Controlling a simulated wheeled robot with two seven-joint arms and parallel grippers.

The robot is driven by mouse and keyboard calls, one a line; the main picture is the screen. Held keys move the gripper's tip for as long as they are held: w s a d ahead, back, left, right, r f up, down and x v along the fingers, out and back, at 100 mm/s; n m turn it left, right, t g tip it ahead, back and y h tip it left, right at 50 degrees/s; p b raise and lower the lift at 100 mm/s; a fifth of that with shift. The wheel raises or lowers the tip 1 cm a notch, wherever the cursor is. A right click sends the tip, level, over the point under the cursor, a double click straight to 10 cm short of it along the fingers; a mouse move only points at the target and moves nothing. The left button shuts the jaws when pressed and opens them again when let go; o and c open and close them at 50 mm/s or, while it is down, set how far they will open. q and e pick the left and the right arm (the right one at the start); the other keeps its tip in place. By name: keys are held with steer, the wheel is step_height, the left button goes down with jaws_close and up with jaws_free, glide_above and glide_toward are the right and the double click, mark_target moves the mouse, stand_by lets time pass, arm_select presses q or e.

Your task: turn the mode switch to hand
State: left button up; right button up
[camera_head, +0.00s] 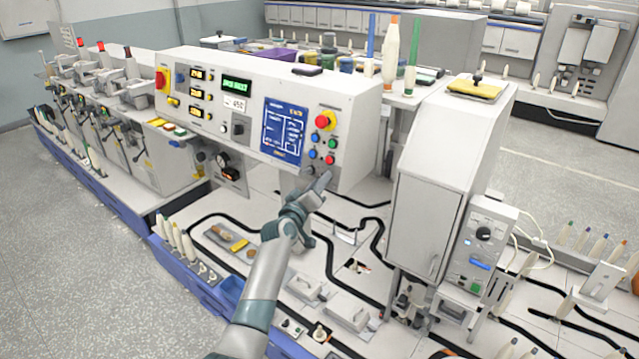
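The white control panel (215,122) stands across the machine, with displays, a blue screen and coloured buttons. My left gripper (322,182) is at the panel's lower right, just below the red and blue buttons. A small dark knob (309,170) shows right beside its fingertips; I cannot tell whether they touch. It may be the mode switch, but its labels are too small to read and its setting is unclear. Another dark rotary knob (238,128) sits at the panel's middle. The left fingers are too small to tell open from shut. My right gripper is out of view.
A red emergency stop (325,120) on a yellow base sits above the buttons. A tall white cabinet (440,170) stands to the right, with a small knobbed box (484,245) beside it. White bobbins (180,238) stand at the front left. The grey floor at left is clear.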

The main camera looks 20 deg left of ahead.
arm_select(q)
steer(key=shift+s, duration=0.2)
steer(key=s+a+b, duration=0.2)
steer(key=s+b, duration=0.2)
steer(key=s, duration=1.3)
stand_by(0.3)
